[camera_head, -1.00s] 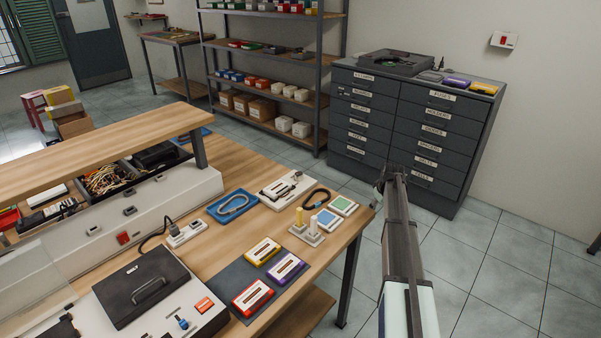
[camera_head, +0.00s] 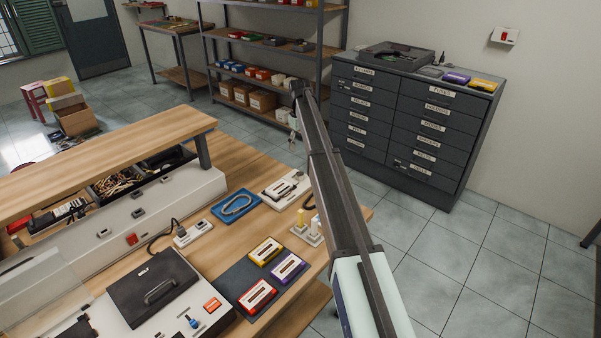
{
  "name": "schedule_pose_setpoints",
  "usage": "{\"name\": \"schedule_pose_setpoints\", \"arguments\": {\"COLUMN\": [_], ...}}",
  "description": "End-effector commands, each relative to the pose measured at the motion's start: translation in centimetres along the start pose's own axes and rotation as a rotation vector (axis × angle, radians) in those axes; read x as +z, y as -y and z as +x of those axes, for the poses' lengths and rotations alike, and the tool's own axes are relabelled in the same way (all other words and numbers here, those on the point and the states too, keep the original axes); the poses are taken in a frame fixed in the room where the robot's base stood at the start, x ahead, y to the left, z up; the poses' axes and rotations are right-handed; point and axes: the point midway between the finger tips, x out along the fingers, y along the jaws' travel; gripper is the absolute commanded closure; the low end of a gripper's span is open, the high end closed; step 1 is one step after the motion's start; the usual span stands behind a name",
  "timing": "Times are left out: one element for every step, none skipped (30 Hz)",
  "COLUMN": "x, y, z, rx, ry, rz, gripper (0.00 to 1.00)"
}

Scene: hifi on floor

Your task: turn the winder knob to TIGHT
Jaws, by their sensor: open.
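A small blue knob (camera_head: 193,321) stands on the white top of the machine (camera_head: 212,324) at the lower left. I take it to be the winder knob; its lettering is too small to read, so I cannot tell its setting. An orange-red block (camera_head: 212,304) is beside it. My arm reaches up from the bottom right, well to the right of the knob and apart from it.
A black lid with a handle (camera_head: 155,290) lies beside the knob. Yellow (camera_head: 265,250), purple (camera_head: 288,267) and red (camera_head: 257,297) cassettes lie on a dark mat to its right. A wooden riser (camera_head: 105,172) spans the bench's back. Open floor lies right.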

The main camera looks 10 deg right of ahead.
Motion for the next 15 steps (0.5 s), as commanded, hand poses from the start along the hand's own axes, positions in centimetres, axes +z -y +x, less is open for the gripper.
{"name": "schedule_pose_setpoints", "arguments": {"x": [0.1,0.1,0.1,0.1,0.1,0.1,0.1,0.1,0.1,0.1,0.1,0.1,0.1,0.1,0.1], "y": [0.1,0.0,0.0,0.0,0.0,0.0,0.0,0.0,0.0,0.0,0.0,0.0,0.0,0.0,0.0], "z": [0.8,1.3,2.1,2.7,3.3,4.1,4.7,5.3,6.1,6.7,7.3,8.0,8.6,9.2,9.9], "rx": [-0.001,-0.001,-0.001,-0.002,-0.001,-0.001,-0.001,-0.001,-0.001,-0.001,-0.001,-0.001,-0.001,-0.001,-0.001], "ry": [0.002,0.001,0.002,0.002,0.002,0.001,0.002,0.002,0.001,0.001,0.002,0.001,0.001,0.001,0.001], "rz": [0.000,0.000,0.000,0.000,0.000,0.000,-0.001,-0.001,-0.001,-0.001,-0.001,-0.001,-0.001,-0.001,-0.001], "gripper": [0.38,0.38,0.38,0.38,0.38,0.38,0.38,0.38,0.38,0.38,0.38,0.38,0.38,0.38,0.38]}}
